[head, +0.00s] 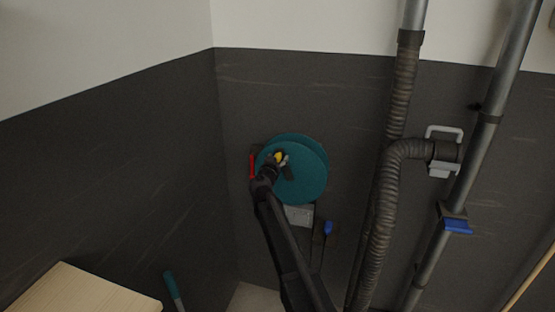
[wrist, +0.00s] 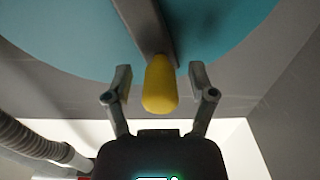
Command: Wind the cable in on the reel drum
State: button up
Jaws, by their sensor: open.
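The reel drum (head: 308,180) is a teal disc on the dark wall, near the middle of the head view. It also fills the top of the wrist view (wrist: 75,45). A dark crank bar (wrist: 150,30) crosses its face and ends in a yellow handle (wrist: 160,85). In the head view the yellow handle (head: 279,157) is partly covered by my arm. My gripper (wrist: 160,80) is open, with one finger on each side of the yellow handle and a gap showing on both sides. A blue piece (head: 328,228) hangs below the drum, perhaps on the cable.
A red bar (head: 252,165) is beside the drum's left edge. A ribbed hose (head: 385,200) and metal pipes (head: 485,130) with a blue lever (head: 457,226) run down the wall at right. A wooden surface (head: 80,290) is at lower left.

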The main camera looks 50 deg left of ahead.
grip_shut()
jog(key=shift+w, duration=0.1)
jog(key=shift+a, duration=0.1)
dwell(0.4)
